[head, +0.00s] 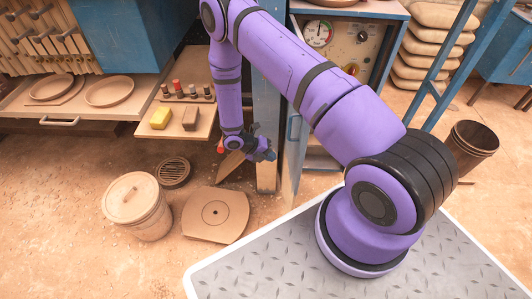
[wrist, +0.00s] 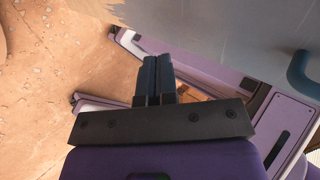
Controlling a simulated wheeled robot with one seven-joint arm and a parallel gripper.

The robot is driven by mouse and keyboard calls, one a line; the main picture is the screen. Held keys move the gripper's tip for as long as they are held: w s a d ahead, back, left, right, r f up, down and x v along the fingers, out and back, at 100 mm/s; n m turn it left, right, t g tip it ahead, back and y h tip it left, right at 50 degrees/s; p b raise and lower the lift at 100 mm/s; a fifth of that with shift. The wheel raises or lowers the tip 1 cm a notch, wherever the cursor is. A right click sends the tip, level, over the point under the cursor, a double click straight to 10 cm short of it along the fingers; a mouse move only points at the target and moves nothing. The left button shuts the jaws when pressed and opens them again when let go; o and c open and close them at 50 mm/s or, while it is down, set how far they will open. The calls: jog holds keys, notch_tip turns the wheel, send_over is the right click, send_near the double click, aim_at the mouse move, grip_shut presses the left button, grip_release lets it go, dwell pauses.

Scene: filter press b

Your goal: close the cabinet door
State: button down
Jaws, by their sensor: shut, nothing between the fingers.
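The cabinet (head: 346,8) is blue, with a pale inner panel carrying a gauge and knobs. Its door (head: 296,165) stands open, seen nearly edge-on, with a blue handle (head: 292,127) on its left face. In the wrist view a grey-blue panel (wrist: 225,30), apparently the door, fills the upper right, with a teal handle (wrist: 302,76) at the right edge. My gripper (head: 266,155) is left of the door near a blue post, low over the floor. Its fingers (wrist: 154,68) are together and empty. Whether they touch the panel cannot be told.
A lidded bucket (head: 138,207), a floor drain (head: 173,172) and a flat plate with a hole (head: 215,215) lie at left. A brown bin (head: 470,145) and stacked sacks (head: 425,45) stand at right.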

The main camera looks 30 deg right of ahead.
aim_at(295, 162)
jog(key=s+d+f, duration=0.1)
jog(key=d+f, duration=0.1)
jog(key=d, duration=0.1)
jog(key=s+d+f, duration=0.1)
jog(key=d, duration=0.1)
jog(key=shift+s+d+f, duration=0.1)
jog(key=shift+s+d, duration=0.05)
jog(key=shift+s, duration=0.15)
jog(key=shift+s+d, duration=0.3)
jog(key=shift+d, duration=0.45)
